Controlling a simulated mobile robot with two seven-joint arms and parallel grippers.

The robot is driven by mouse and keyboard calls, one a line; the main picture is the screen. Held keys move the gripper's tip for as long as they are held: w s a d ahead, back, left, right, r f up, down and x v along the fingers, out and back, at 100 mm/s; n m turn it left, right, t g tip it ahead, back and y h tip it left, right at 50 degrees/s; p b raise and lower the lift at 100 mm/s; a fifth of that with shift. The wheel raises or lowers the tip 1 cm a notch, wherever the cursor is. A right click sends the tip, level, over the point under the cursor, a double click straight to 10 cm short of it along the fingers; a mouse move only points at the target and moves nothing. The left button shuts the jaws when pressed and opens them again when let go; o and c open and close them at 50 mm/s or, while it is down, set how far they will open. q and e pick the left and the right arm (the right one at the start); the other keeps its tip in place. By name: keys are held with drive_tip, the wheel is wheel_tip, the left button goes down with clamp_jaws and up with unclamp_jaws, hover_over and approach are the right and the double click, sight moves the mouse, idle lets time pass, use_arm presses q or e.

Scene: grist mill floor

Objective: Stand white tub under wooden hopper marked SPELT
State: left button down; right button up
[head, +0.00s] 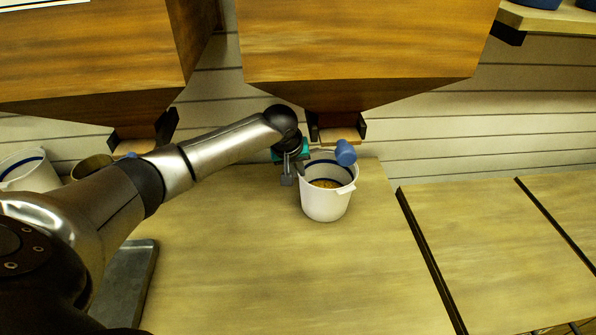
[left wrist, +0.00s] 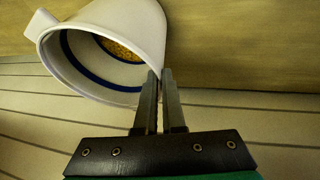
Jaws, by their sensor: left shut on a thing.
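A white tub (head: 328,203) with a blue band inside and some grain at its bottom is upright at the back of the wooden bench. It is below and slightly in front of the right wooden hopper's outlet (head: 338,134). My left gripper (head: 299,172) is shut on the tub's wall at the rim, on its left side. The left wrist view shows the fingers (left wrist: 160,88) closed at the rim of the tub (left wrist: 150,30). Two wooden hoppers show, a left one (head: 90,60) and a right one (head: 360,45); no readable SPELT mark is in view. My right gripper is not in view.
A blue knob (head: 345,152) juts out over the tub's rim. Another white tub (head: 30,176) and a brownish container (head: 90,167) stand at the back left. A grey metal tray (head: 128,275) lies front left. The bench (head: 300,275) in front of the tub is clear.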

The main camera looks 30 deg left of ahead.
use_arm(q)
drive_tip(key=shift+r, duration=0.1)
drive_tip(key=c, duration=1)
unclamp_jaws()
drive_tip(key=s+r+p, duration=0.1)
drive_tip(key=s, duration=0.3)
drive_tip(key=s+d, duration=0.1)
drive_tip(key=s, duration=0.3)
drive_tip(key=s+d+r+p, duration=0.1)
drive_tip(key=s, duration=0.4)
drive_tip(key=shift+r+p, duration=0.3)
